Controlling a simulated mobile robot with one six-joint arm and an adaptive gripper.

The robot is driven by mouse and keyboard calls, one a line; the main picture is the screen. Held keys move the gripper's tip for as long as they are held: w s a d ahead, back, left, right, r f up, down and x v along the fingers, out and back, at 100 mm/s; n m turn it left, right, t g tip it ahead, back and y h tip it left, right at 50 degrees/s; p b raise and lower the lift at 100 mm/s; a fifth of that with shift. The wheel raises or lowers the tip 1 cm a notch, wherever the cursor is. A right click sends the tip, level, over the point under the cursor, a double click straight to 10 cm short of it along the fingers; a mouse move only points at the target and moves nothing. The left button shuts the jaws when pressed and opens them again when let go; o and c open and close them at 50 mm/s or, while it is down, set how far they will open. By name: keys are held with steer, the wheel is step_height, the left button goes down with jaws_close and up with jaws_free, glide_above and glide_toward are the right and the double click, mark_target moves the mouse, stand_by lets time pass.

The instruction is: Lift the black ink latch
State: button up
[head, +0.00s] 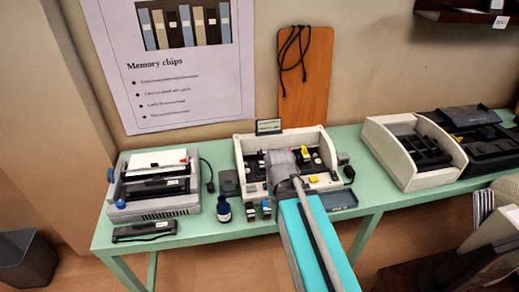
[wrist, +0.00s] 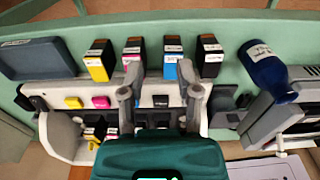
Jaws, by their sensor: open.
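The open cream printer (head: 243,157) stands mid-table; its front edge (wrist: 225,103) shows in the wrist view. Along that edge sit a yellow latch (wrist: 73,102), a magenta latch (wrist: 101,102) and a small dark piece (wrist: 172,100) between my fingers, which looks like the black ink latch. My fingers hide part of the edge. My gripper (wrist: 160,68) is open and empty, its fingers either side of the dark piece; I cannot tell whether they touch anything. In the head view my gripper (head: 283,165) covers the printer's middle.

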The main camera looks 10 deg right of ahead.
steer(key=w+r+t+p, duration=0.2)
steer(key=w+r+p, duration=0.3)
steer(key=w, duration=0.6)
steer(key=w+r+t+p, duration=0.2)
steer(key=w+r+p, duration=0.3)
steer(key=w, duration=0.6)
step_height(320, 180, up, 2)
steer(key=shift+w+d+r, duration=0.1)
steer(key=shift+w+d, duration=0.25)
steer(key=b+x, duration=1.2)
steer(key=x, duration=0.1)
steer(key=shift+w+f, duration=0.25)
steer(key=shift+f, duration=0.1)
jaws_close()
